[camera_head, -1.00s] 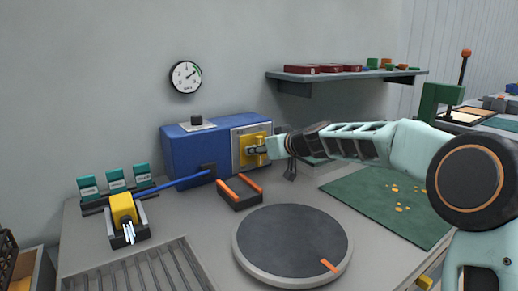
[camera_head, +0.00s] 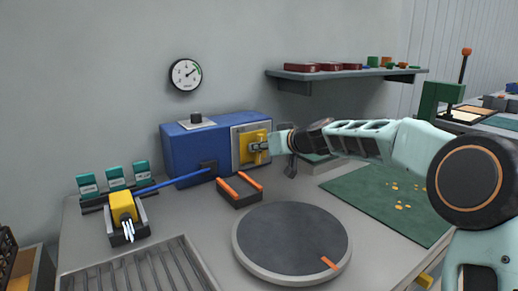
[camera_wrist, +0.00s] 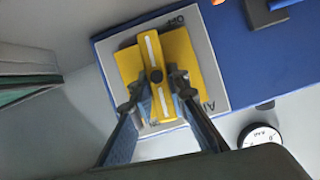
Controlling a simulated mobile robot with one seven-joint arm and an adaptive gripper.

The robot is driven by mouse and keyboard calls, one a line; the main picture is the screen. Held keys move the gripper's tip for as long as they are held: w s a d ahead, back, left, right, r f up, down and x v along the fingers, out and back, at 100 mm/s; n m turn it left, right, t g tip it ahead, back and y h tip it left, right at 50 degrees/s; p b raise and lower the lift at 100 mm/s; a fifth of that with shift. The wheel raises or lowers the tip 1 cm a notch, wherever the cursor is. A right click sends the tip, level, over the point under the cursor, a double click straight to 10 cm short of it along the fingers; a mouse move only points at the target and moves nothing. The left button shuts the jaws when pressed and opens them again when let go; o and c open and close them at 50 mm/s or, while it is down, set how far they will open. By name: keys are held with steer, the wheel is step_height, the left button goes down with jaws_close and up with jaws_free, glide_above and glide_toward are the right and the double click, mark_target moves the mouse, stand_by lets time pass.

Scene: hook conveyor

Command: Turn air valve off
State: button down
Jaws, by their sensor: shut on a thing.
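The air valve is a yellow handle (camera_wrist: 150,48) with a white stripe and a dark centre knob, on a yellow plate (camera_wrist: 207,62) and pale panel (camera_wrist: 102,47). The panel is on the front of a blue box (camera_head: 190,152). My gripper (camera_wrist: 158,92) is shut on the handle, one finger on each side. In the wrist view the handle runs nearly top to bottom, slightly tilted. Lettering at the panel's edge is only partly legible. In the head view my gripper (camera_head: 258,147) is at the panel and partly hides the handle.
A round gauge (camera_head: 186,74) hangs on the wall. A blue hose (camera_head: 178,181) runs left to a yellow tool (camera_head: 122,206) in a holder. An orange-edged tray (camera_head: 240,190) and a round turntable (camera_head: 291,241) are in front. A shelf (camera_head: 345,76) is above right.

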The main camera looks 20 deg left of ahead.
steer(key=m, duration=0.1)
steer(key=m+g+y+b, duration=0.1)
steer(key=shift+w+d+f+m, duration=0.15)
steer(key=shift+w+m, duration=0.05)
steer(key=shift+m, duration=0.2)
steer(key=m+y+b, duration=0.1)
steer(key=m+g+y, duration=0.1)
steer(key=m, duration=0.1)
steer(key=shift+w+d+f+g+b, duration=0.1)
steer(key=shift+g+b, duration=0.2)
steer(key=shift+b, duration=0.05)
steer(key=m+y+b, duration=0.1)
steer(key=m+y, duration=0.1)
steer(key=m, duration=0.2)
steer(key=shift+f, duration=0.2)
steer(key=shift+m+y+b, duration=0.7)
steer(key=shift+m+y, duration=0.1)
steer(key=shift+m, duration=0.7)
steer(key=c, duration=1.8)
jaws_free()
steer(key=shift+c, duration=0.2)
